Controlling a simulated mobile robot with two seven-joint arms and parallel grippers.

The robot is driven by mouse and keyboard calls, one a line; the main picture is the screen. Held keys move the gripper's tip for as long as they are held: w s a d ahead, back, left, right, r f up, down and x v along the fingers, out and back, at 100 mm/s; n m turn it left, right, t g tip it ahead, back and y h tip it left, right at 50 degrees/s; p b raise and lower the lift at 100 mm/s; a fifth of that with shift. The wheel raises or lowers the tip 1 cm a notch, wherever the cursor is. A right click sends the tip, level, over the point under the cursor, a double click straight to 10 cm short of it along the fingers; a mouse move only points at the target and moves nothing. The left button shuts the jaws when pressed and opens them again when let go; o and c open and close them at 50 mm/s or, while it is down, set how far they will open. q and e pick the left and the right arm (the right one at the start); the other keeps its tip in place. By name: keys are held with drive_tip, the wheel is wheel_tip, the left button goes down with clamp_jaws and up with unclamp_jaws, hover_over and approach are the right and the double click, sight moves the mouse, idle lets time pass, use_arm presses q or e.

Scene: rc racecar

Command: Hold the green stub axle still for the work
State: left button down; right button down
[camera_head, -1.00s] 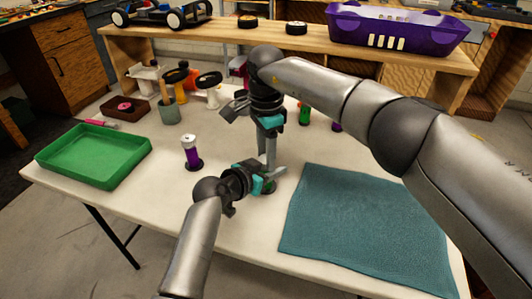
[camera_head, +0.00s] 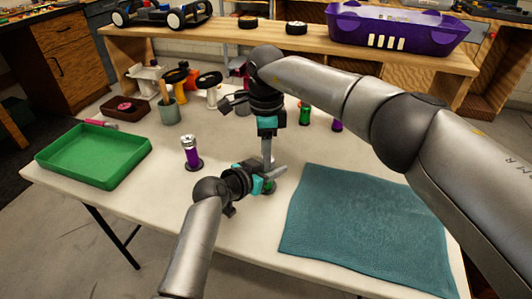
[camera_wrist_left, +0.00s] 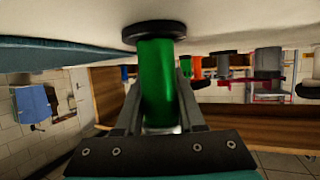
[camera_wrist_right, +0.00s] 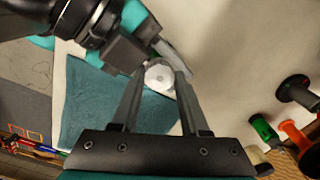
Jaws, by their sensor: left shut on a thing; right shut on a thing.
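The green stub axle (camera_wrist_left: 157,82) is a green cylinder with a black disc (camera_wrist_left: 153,32) at its table end, in the left wrist view. My left gripper (camera_head: 270,182) is shut on its sides, low over the table. In the head view only a little green shows there. My right gripper (camera_head: 267,160) points straight down from above it. In the right wrist view its fingertips (camera_wrist_right: 160,76) are closed around a round silver piece (camera_wrist_right: 158,76) at the axle's top. Whether that piece is a separate nut or part of the axle, I cannot tell.
A teal mat (camera_head: 365,232) lies to the right. A purple stub axle (camera_head: 191,153) stands at the left, beyond it a green tray (camera_head: 93,180). More small parts and a cup (camera_head: 168,111) stand behind. A wooden shelf (camera_head: 290,45) spans the back.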

drive_tip(key=shift+c, duration=1.9)
unclamp_jaws()
